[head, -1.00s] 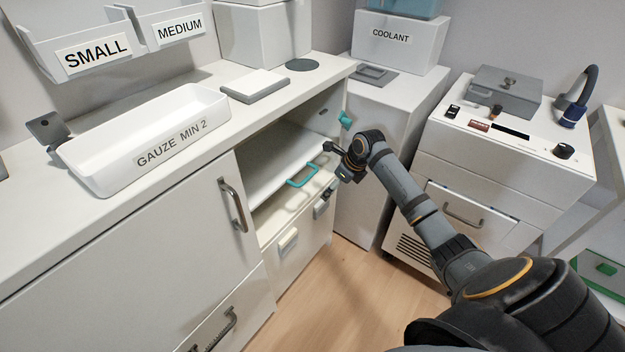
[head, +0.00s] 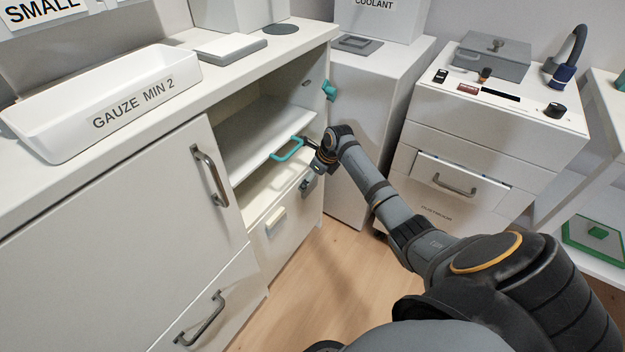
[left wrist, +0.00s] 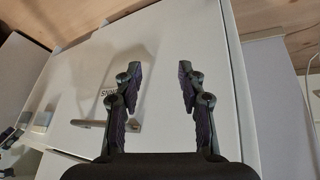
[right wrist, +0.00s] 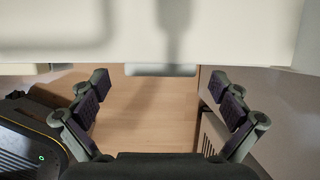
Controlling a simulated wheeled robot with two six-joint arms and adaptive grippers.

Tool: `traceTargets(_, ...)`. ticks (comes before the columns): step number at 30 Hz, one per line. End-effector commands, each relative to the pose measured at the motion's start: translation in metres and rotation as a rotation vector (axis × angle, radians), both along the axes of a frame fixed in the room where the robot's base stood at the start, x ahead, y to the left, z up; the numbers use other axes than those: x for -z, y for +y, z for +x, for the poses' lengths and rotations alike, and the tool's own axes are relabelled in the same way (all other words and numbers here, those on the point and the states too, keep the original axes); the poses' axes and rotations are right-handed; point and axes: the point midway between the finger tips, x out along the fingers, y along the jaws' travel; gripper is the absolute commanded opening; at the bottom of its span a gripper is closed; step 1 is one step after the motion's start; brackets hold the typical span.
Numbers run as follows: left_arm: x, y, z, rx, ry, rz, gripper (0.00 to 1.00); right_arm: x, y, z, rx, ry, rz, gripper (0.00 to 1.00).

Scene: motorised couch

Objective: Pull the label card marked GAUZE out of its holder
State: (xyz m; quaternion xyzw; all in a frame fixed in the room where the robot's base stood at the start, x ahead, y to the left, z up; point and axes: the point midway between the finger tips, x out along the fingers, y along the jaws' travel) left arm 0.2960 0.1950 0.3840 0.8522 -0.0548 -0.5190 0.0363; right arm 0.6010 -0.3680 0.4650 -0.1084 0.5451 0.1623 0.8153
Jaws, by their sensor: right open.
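No card that I can read as GAUZE shows in any view; only a white tray (head: 110,105) on the counter reads "GAUZE MIN 2". Below the open shelf, a cream front (head: 265,232) bears a pale block-like fitting (head: 276,219) and a grey fitting (head: 307,183). I cannot read a label on either. My right gripper (head: 311,153) is just above the grey fitting, right of a teal handle (head: 287,150). In the right wrist view it is open and empty, below a pale edge with a grey tab (right wrist: 160,70). My left gripper (left wrist: 159,80) is open and empty.
The left wrist view shows a white front with a bar handle (left wrist: 105,124) and a partly hidden label. A closed cabinet door (head: 110,235) stands left of the open shelf (head: 255,140). A drawer unit (head: 470,150) stands right. Wood floor (head: 315,270) is clear in front.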

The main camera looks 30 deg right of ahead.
Motion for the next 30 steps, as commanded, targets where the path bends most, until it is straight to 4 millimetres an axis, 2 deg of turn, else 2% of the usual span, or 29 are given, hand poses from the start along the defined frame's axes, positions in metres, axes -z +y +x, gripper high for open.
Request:
traceTargets(3,-0.0003,0.0000,0.0000,0.000,0.001,0.000,0.40,-0.0005,-0.0001,-0.0001,0.000,0.000,0.000,1.00)
traceTargets(15,0.0000,0.0000,-0.0003,0.000,0.002,0.000,0.40,-0.0004,-0.0003,-0.0003,0.000,0.000,0.000,0.46)
traceTargets(16,0.0000,0.0000,-0.0003,0.000,0.002,0.000,0.40,-0.0004,-0.0003,-0.0003,0.000,0.000,0.000,0.71)
traceTargets(22,0.0001,0.0000,-0.0004,0.000,0.002,0.000,0.40,-0.0003,-0.0003,-0.0003,0.000,0.000,0.000,0.44)
traceTargets(30,-0.0071,0.0017,0.0000,0.006,0.024,0.009,0.40,-0.0058,-0.0002,-0.0003,0.000,0.000,0.000,0.42)
